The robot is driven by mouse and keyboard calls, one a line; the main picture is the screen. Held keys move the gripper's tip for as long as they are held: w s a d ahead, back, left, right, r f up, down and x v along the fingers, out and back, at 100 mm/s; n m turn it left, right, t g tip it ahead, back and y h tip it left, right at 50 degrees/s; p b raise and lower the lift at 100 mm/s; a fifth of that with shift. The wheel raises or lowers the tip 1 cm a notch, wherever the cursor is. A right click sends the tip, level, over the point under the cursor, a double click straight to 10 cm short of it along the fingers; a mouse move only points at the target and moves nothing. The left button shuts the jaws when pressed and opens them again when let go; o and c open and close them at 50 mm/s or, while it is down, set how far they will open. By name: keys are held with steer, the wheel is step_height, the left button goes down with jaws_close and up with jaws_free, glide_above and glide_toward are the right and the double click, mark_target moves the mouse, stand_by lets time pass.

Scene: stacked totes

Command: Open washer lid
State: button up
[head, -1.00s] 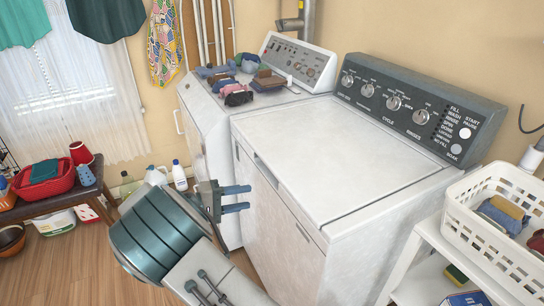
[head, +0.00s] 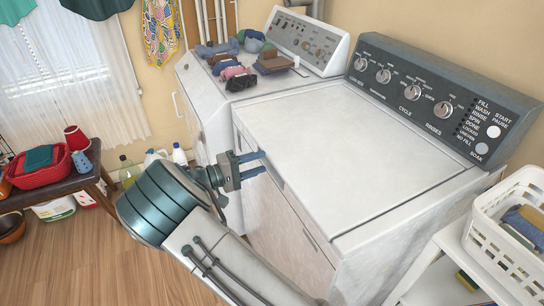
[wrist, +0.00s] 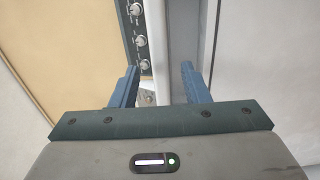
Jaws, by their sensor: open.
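The washer (head: 290,215) is the white machine in the middle right of the head view, with a dark control panel (head: 430,95) at its back. Its flat white lid (head: 370,145) lies shut on top. My gripper (head: 262,163) is at the washer's front upper edge on the left, level with the lid's front edge. Whether the fingers touch the lid cannot be told.
A second white machine (head: 205,110) with folded clothes (head: 235,65) on top stands left of the washer. A white basket (head: 490,225) on a white stand is at the right. A bench (head: 70,185) with a red basket is at the left.

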mark_target(269, 159)
steer(key=shift+x, duration=2.6)
